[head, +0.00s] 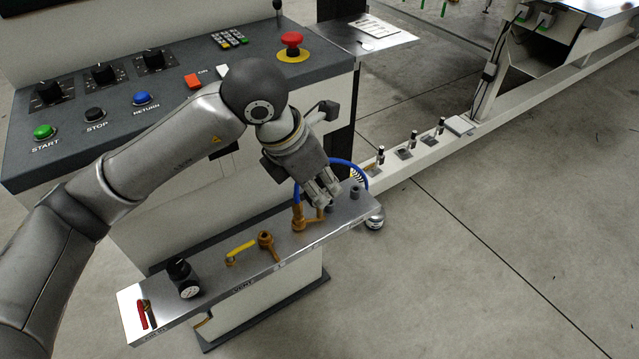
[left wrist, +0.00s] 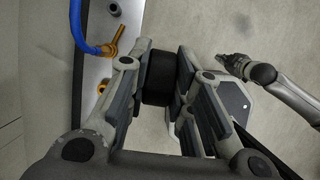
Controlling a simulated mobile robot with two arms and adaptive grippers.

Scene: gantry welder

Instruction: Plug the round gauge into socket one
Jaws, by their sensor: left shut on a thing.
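My left gripper (head: 326,197) is over the far end of the narrow metal shelf (head: 215,262). In the left wrist view, my left gripper (left wrist: 158,85) is shut on a black cylindrical thing (left wrist: 158,78), which looks like the round gauge seen from behind. Its dial does not show, and the fingers hide it in the head view. A grey socket post (head: 356,191) stands at the shelf's far end; a grey post also shows in the left wrist view (left wrist: 113,8). I cannot read which is socket one. My right gripper (left wrist: 230,62) is small and dark, clear of the shelf.
A blue hose (head: 347,164) arcs behind my left gripper from an orange fitting (head: 300,223). Along the shelf stand another orange fitting (head: 266,246), a yellow lever (head: 241,250), a black device with a white dial (head: 185,280) and a red-handled item (head: 143,313). The control panel (head: 190,65) is behind.

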